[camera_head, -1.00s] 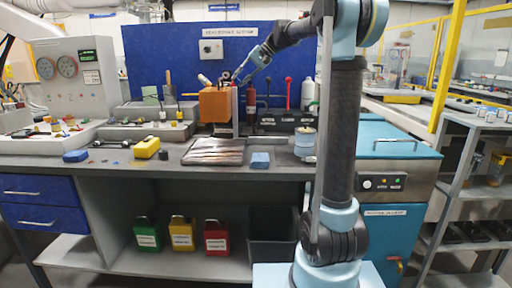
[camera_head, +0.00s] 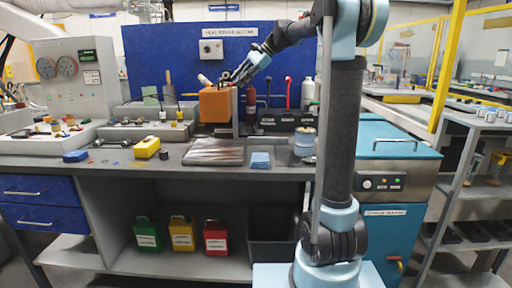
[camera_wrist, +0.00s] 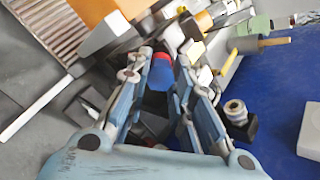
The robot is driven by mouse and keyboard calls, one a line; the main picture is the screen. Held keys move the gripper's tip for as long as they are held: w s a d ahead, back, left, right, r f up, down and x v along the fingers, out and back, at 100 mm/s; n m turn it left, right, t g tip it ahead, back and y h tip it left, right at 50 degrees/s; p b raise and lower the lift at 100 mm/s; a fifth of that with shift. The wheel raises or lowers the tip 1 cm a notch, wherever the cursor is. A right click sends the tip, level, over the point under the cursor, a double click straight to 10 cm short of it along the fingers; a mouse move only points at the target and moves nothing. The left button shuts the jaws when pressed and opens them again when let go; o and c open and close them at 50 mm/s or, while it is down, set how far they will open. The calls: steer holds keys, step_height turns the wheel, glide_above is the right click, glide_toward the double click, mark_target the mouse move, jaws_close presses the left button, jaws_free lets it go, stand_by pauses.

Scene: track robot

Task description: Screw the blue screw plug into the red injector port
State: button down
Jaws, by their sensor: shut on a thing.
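My gripper (camera_wrist: 160,80) is shut on the blue screw plug (camera_wrist: 158,78), which sits between the two fingertips in the wrist view. Right beyond the plug is a red, rounded piece (camera_wrist: 162,57), which looks like the red injector port. The plug lines up with it and appears to meet it; whether threads are engaged cannot be seen. In the head view my gripper (camera_head: 236,76) is over the right part of the orange block (camera_head: 214,105); plug and port are too small to make out there.
A blue back panel (camera_head: 180,60) stands close behind. A ribbed tray (camera_head: 214,152) and a blue block (camera_head: 260,160) lie in front on the grey bench. A silver threaded fitting (camera_wrist: 235,108) is near the right finger. A red bottle (camera_head: 251,103) stands right of the orange block.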

steer(key=m, duration=0.3)
steer(key=shift+m, duration=0.3)
steer(key=m, duration=0.8)
steer(key=shift+f+m, duration=0.1)
steer(key=shift+m, duration=0.2)
steer(key=shift+m, duration=0.9)
steer(key=m, duration=0.5)
steer(key=shift+s, duration=0.1)
steer(key=m, duration=0.5)
